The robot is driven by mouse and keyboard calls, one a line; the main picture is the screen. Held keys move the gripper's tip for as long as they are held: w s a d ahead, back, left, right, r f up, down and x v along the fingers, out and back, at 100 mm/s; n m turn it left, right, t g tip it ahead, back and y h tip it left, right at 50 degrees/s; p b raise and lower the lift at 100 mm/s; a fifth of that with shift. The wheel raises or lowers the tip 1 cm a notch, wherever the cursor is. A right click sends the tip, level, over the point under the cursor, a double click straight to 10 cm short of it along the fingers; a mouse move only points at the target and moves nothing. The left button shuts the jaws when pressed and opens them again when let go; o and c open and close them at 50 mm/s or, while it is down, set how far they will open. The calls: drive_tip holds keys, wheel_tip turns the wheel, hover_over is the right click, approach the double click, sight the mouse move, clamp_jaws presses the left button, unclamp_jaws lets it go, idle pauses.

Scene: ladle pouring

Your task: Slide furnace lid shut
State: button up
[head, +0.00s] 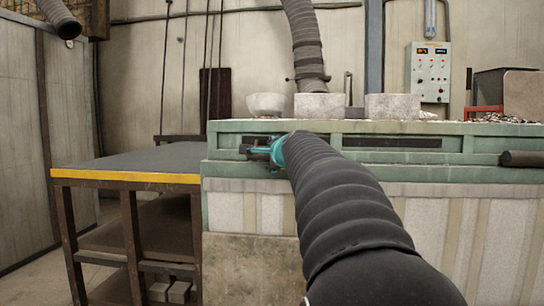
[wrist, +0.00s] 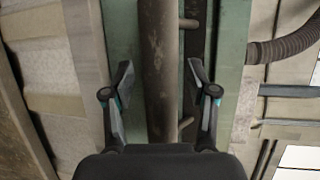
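The furnace (head: 226,170) has a green metal frame over pale panels and stands in front of me in the head view. Dark recessed slots (head: 392,142) run along its upper front. My gripper (head: 258,151) is at the left part of this front, and my arm hides what lies behind it. In the wrist view a rusty brown bar (wrist: 158,50) on short pegs runs along the green metal. My open gripper (wrist: 159,78) has one finger on each side of the bar, with gaps visible on both sides. I cannot tell the lid's edges apart from the frame.
A dark-topped table with a yellow edge (head: 126,177) stands left of the furnace. A pale bowl (head: 266,105) and two pale blocks (head: 320,106) (head: 392,107) sit on top. A dark cylinder (head: 522,159) sticks in at the right. A control box (head: 431,72) hangs behind.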

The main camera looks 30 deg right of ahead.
drive_tip(key=v, duration=1.2)
drive_tip(key=shift+a, duration=0.1)
